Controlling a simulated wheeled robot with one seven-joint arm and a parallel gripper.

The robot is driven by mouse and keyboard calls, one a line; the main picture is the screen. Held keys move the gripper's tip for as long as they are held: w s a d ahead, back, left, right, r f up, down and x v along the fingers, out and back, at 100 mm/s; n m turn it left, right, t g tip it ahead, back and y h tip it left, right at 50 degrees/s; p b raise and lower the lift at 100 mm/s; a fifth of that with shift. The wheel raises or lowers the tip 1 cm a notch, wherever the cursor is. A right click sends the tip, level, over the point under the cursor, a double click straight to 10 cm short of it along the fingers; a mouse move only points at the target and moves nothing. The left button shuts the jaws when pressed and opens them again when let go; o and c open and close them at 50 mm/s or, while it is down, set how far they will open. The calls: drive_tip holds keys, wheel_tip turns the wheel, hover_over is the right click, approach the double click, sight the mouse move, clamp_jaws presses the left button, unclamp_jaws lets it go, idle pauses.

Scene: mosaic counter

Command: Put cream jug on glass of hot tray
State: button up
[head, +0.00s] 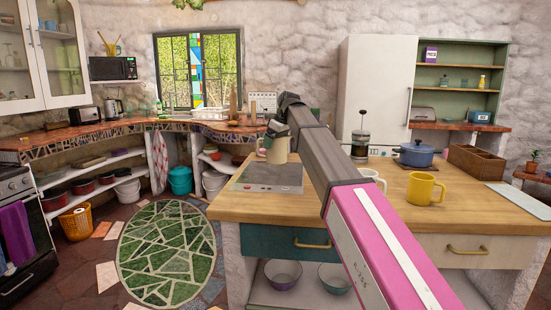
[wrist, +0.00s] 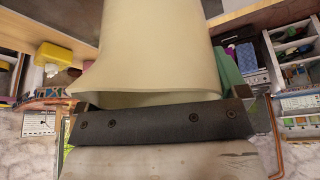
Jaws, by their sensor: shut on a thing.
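The cream jug (head: 277,151) is upright at the back of the island counter, with its handle to the left. My gripper (head: 276,128) is shut on its upper part; the fingertips are partly hidden. In the wrist view, the cream jug (wrist: 155,45) fills the upper middle, above the dark gripper bar. The hot tray (head: 267,178), a grey flat slab with a dark glass top, lies on the wooden counter. The jug's base appears at the tray's back edge; I cannot tell whether it touches the glass or hangs above it.
A yellow mug (head: 424,188) and a white mug (head: 371,178) stand right of my arm. A French press (head: 360,140), a blue pot (head: 416,154) and a wooden box (head: 476,163) stand farther back. The wooden counter (head: 300,205) is bare in front of the tray.

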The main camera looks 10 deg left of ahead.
drive_tip(key=shift+w+a+f, duration=0.1)
drive_tip(key=shift+w+f, duration=0.85)
drive_tip(key=shift+f, duration=0.3)
drive_tip(key=shift+w+a+f, duration=0.1)
drive_tip(key=shift+w+f, duration=0.8)
drive_tip(key=shift+f, duration=0.35)
drive_tip(key=shift+w+f, duration=0.95)
drive_tip(key=shift+f, duration=0.3)
drive_tip(key=shift+f, duration=0.1)
drive_tip(key=o, duration=1)
drive_tip(key=shift+c, duration=0.2)
drive_tip(key=v, duration=1.2)
drive_tip(key=shift+s, duration=0.1)
